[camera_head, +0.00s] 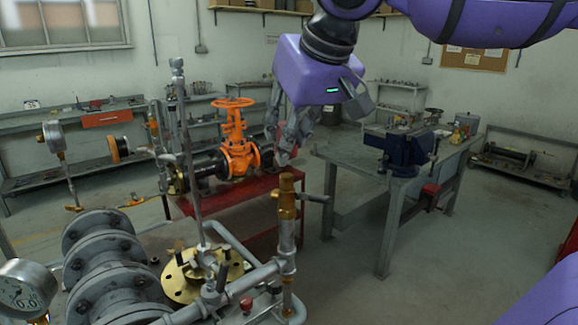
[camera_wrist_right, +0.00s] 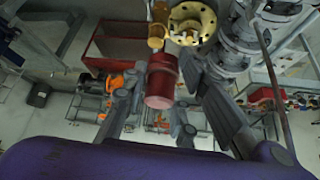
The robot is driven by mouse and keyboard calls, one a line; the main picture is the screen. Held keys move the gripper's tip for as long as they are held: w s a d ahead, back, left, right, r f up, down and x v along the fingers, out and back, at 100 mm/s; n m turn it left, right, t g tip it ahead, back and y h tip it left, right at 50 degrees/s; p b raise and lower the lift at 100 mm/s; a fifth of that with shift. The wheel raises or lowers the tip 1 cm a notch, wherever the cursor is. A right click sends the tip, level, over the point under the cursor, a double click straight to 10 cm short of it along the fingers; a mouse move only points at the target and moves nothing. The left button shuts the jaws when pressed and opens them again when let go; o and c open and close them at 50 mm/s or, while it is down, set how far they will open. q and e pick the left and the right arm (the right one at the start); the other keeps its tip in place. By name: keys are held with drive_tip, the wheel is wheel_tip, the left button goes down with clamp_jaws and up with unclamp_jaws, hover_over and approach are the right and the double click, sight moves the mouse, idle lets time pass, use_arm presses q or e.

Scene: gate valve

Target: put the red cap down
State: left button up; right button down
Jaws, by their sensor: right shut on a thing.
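A red cylindrical cap (camera_wrist_right: 160,88) sits between the fingers of my right gripper in the right wrist view. My right gripper (camera_head: 284,148) hangs from the top of the head view, shut on the cap, fingers pointing down. In the head view the cap cannot be made out clearly at the fingertips. The fingers appear in front of the red table (camera_head: 235,196) and the orange gate valve (camera_head: 236,150); their distance from these is hard to tell. My left gripper is not in view.
A grey workbench (camera_head: 345,165) with a blue vise (camera_head: 398,150) stands to the right. In the foreground are flanged pipes (camera_head: 105,250), a brass flange (camera_head: 200,272), a brass-topped upright fitting (camera_head: 288,205) and a pressure gauge (camera_head: 25,290).

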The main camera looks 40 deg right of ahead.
sight(286, 174)
drive_tip(key=f, duration=0.1)
drive_tip(key=w+d+f, duration=0.1)
drive_tip(key=w+f, duration=0.1)
drive_tip(key=shift+w+d, duration=0.1)
drive_tip(key=shift+d, duration=0.15)
wheel_tip(286, 174, down, 3)
drive_tip(key=shift+w+d, duration=0.15)
drive_tip(key=shift+f, duration=0.3)
drive_tip(key=c, duration=1.5)
unclamp_jaws()
drive_tip(key=shift+f, duration=0.15)
drive_tip(key=shift+c, duration=0.2)
drive_tip(key=shift+o, duration=0.8)
drive_tip(key=shift+r, duration=0.2)
